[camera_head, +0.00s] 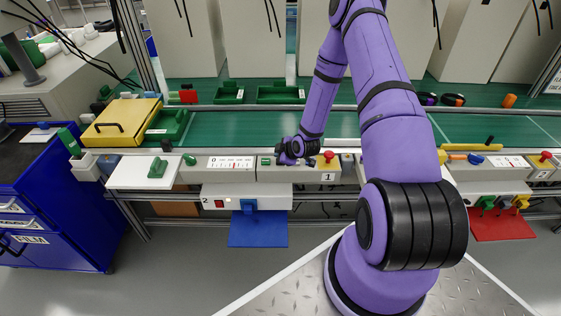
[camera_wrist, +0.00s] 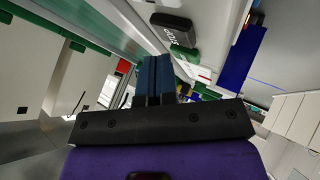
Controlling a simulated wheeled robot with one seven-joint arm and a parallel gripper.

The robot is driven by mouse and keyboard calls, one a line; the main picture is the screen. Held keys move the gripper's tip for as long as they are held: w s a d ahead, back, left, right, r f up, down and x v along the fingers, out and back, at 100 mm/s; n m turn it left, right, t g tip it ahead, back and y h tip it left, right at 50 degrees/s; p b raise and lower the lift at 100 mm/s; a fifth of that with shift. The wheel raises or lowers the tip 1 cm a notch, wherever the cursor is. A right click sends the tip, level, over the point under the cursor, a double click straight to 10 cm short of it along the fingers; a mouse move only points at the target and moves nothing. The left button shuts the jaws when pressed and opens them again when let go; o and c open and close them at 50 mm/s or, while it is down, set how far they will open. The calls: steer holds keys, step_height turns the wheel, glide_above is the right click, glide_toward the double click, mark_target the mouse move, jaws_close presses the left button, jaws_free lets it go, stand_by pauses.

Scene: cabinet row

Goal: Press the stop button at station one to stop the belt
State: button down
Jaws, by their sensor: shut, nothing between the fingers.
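The console marked 1 (camera_head: 328,177) stands at the belt's front edge. A red mushroom button (camera_head: 328,155) on a yellow base sits on its top, with a smaller green button (camera_head: 266,161) to its left. My gripper (camera_head: 287,158) is shut and empty, between these two buttons and nearer the green one; whether it touches anything cannot be told. In the wrist view the shut fingers (camera_wrist: 155,80) are dark. The green belt (camera_head: 225,130) runs behind the console.
A second console with a red button (camera_head: 546,156) stands at the far right. A white scale strip (camera_head: 230,162) lies left of the green button. A yellow box (camera_head: 122,122) and green trays (camera_head: 281,93) stand around the belt. A blue panel (camera_head: 258,230) hangs below.

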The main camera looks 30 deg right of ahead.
steer(key=shift+f, duration=0.3)
steer(key=shift+f, duration=0.45)
stand_by(0.8)
steer(key=shift+r, duration=0.85)
steer(key=shift+r, duration=0.1)
steer(key=shift+r, duration=2.45)
